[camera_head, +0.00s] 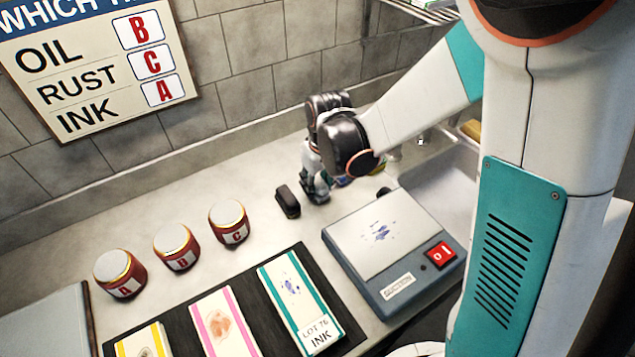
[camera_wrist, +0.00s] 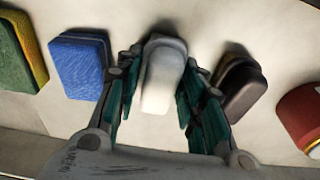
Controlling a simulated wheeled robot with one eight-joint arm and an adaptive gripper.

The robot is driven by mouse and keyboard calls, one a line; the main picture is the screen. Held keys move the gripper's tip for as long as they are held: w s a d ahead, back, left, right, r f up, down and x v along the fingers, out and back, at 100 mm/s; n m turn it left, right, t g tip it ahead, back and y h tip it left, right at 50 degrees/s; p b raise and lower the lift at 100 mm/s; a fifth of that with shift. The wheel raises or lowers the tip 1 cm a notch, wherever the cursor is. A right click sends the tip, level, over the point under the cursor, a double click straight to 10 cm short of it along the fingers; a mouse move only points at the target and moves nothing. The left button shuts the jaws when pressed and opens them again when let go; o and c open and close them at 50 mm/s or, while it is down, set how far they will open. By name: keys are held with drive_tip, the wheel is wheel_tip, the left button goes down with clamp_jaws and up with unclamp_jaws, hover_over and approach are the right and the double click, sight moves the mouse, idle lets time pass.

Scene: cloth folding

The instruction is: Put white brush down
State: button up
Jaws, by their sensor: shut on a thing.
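My gripper (camera_wrist: 157,95) is shut on the white brush (camera_wrist: 162,72), which sits between its teal finger pads in the wrist view. The brush's narrower white end points down toward the palm. In the head view my gripper (camera_head: 317,188) is low over the back of the counter, beside a black brush-like block (camera_head: 287,202); the white brush is hidden there. I cannot tell whether the brush touches the counter. The black block also shows just right of my fingers in the wrist view (camera_wrist: 240,86).
A blue sponge (camera_wrist: 80,66) and a green-yellow sponge (camera_wrist: 20,55) lie left in the wrist view. Red jars (camera_head: 230,222) stand left on the counter. A grey machine (camera_head: 350,280) and black tray (camera_head: 190,325) with cloth strips are in front. The wall is behind.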

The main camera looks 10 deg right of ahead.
sight(322, 185)
drive_tip(key=o, duration=1.2)
drive_tip(key=shift+f, duration=0.1)
wheel_tip(322, 185, up, 12)
drive_tip(key=s+p, duration=0.2)
drive_tip(key=p, duration=0.3)
drive_tip(key=s+d+r+m+t, duration=0.2)
drive_tip(key=s+d+r, duration=0.3)
drive_tip(key=s, duration=0.2)
drive_tip(key=s+d+r+m+t, duration=0.2)
drive_tip(key=s+d+r+t, duration=0.1)
drive_tip(key=s+d+r, duration=0.3)
drive_tip(key=shift+s+m+t+h, duration=0.3)
drive_tip(key=shift+s+h, duration=0.1)
drive_tip(key=shift+s, duration=0.75)
